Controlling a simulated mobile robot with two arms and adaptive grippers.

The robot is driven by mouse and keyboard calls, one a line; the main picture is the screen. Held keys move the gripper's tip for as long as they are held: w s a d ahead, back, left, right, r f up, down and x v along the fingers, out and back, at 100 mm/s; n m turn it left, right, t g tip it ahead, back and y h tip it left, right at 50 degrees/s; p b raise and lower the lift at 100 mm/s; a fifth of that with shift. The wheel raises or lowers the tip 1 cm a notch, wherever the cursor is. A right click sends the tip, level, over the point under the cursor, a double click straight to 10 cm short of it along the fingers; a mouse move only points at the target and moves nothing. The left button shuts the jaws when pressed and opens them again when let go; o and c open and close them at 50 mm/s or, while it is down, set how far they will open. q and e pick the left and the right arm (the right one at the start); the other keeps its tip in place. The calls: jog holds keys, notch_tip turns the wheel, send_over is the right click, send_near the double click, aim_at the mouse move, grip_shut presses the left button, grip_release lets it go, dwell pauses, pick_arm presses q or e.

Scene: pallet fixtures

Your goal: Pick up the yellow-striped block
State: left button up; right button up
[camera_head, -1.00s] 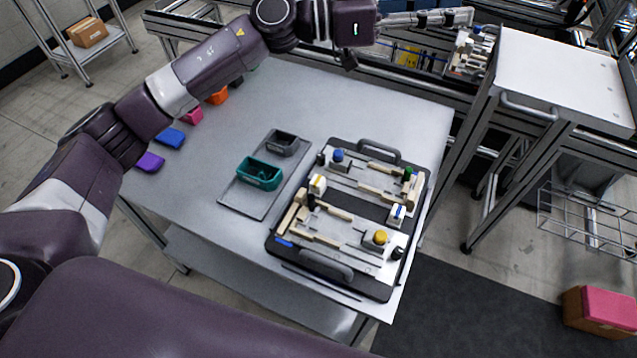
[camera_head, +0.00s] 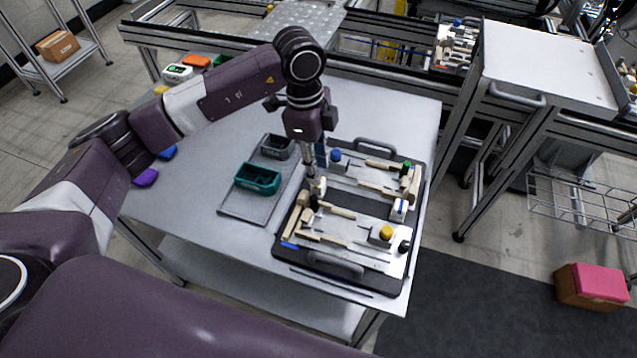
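The yellow-striped block (camera_head: 318,187) is a small pale block on the left side of the black-edged pallet fixture (camera_head: 283,247). My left gripper (camera_head: 312,178) points down with its fingertips right at the block, partly covering it. I cannot tell whether the fingers touch the block or are closed on it. A similar pale block with a blue stripe (camera_head: 398,209) sits at the right side of the fixture. My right gripper is not in view.
A teal bin (camera_head: 257,178) and a grey bin (camera_head: 278,147) stand on a grey tray left of the fixture. The fixture also holds a blue knob (camera_head: 335,155), a yellow knob (camera_head: 386,232) and several pale wooden parts. The table's left front is clear.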

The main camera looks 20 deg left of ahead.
pick_arm(q)
notch_tip(320, 180, down, 5)
jog(key=shift+r+p, duration=0.2)
jog(key=shift+p, duration=0.9)
jog(key=shift+d+f, duration=0.1)
jog(key=shift+f, duration=0.45)
jog(key=c, duration=0.7)
jog(key=shift+r, duration=0.1)
